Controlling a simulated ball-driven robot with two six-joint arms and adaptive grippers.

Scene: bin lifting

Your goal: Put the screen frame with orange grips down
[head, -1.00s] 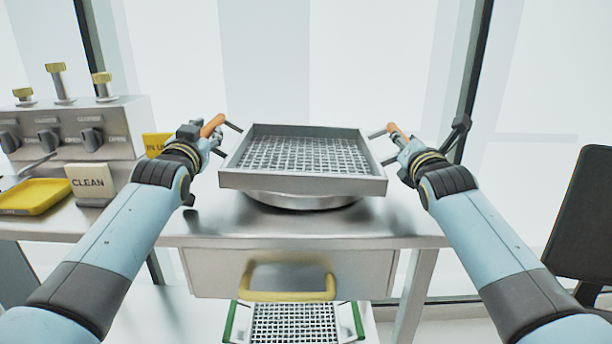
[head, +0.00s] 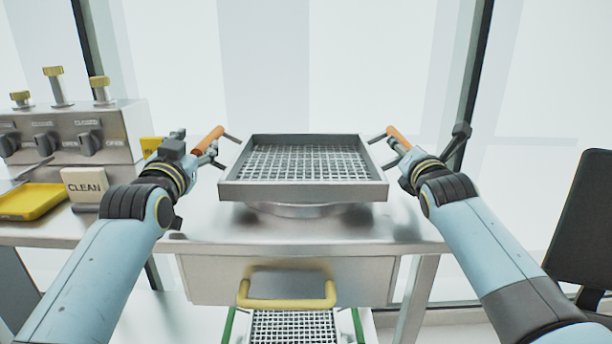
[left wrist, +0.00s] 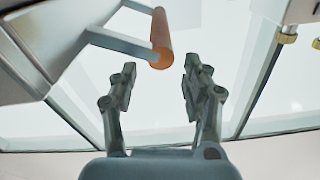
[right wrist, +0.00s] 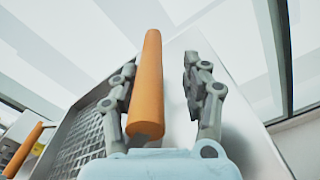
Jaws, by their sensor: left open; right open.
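The screen frame (head: 303,192), a square metal tray with a mesh floor, appears to rest level on a round metal base on the steel counter. Its left orange grip (head: 208,139) and right orange grip (head: 399,138) stick out on rods. My left gripper (head: 203,155) is open and empty, with the left grip (left wrist: 160,38) beyond its fingertips in the left wrist view. My right gripper (right wrist: 160,68) is open. The right grip (right wrist: 148,85) shows between its fingers, closer to the left finger; I cannot tell if they touch.
A valve panel (head: 75,130), a yellow tray (head: 35,201) and a CLEAN sign (head: 84,184) stand on the counter at left. Below the counter are a drawer with a yellow handle (head: 287,302) and a green-handled screen (head: 292,326). A dark chair or panel (head: 585,220) stands at right.

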